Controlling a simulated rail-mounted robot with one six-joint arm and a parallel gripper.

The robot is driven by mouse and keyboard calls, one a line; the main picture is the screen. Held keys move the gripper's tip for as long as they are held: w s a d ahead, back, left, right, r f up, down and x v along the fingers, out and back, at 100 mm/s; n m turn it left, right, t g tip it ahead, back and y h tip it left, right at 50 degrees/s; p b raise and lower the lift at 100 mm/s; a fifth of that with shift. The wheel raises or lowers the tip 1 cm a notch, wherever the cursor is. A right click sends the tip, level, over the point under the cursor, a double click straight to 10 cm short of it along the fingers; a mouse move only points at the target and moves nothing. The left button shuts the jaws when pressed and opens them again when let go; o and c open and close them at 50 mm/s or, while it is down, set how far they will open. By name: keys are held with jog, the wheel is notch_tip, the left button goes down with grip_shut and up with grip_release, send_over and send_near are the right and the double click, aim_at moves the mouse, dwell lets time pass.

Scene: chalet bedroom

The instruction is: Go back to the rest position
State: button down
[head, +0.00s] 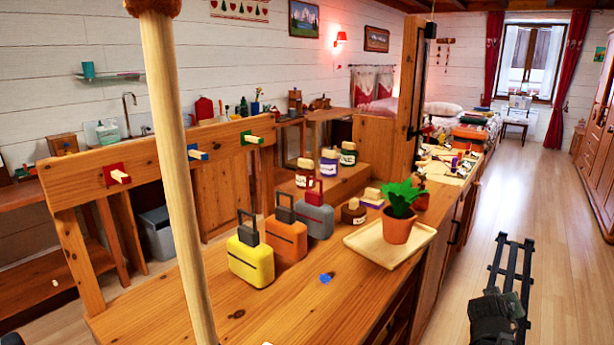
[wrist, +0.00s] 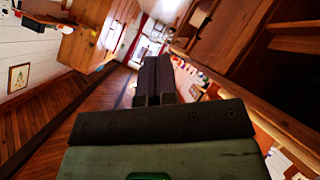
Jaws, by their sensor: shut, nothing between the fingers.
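My gripper (wrist: 153,70) shows in the wrist view, with its two long dark fingers lying side by side and closed together. Nothing is held between them. The fingers point down the room toward the bright window (wrist: 146,28), and no object touches their tips in that view. I cannot clearly make out the fingers in the head view.
The wooden counter (head: 207,296) carries yellow (head: 250,262), orange (head: 286,240) and grey (head: 315,221) suitcase-shaped items, several jars, and a plant pot (head: 398,230) on a tray (head: 364,244). A pale pole (head: 174,165) stands in front. Floor (head: 470,228) right of the counter looks largely clear.

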jog(key=s+a+r+g+y+p, duration=0.2)
jog(key=a+p, duration=0.4)
jog(key=a, duration=0.4)
jog(key=s+a+r+n+g+y+p, duration=0.1)
jog(key=s+a+r+g+y+p, duration=0.2)
jog(key=a+r+p, duration=0.3)
jog(key=s+a+r+g+y+p, duration=0.2)
jog(key=s+a+r+y+p, duration=0.2)
jog(key=a, duration=1.2)
jog(key=shift+a+r+n+g+p, duration=0.2)
jog(key=shift+n+g+p, duration=0.1)
jog(key=shift+p, duration=0.6)
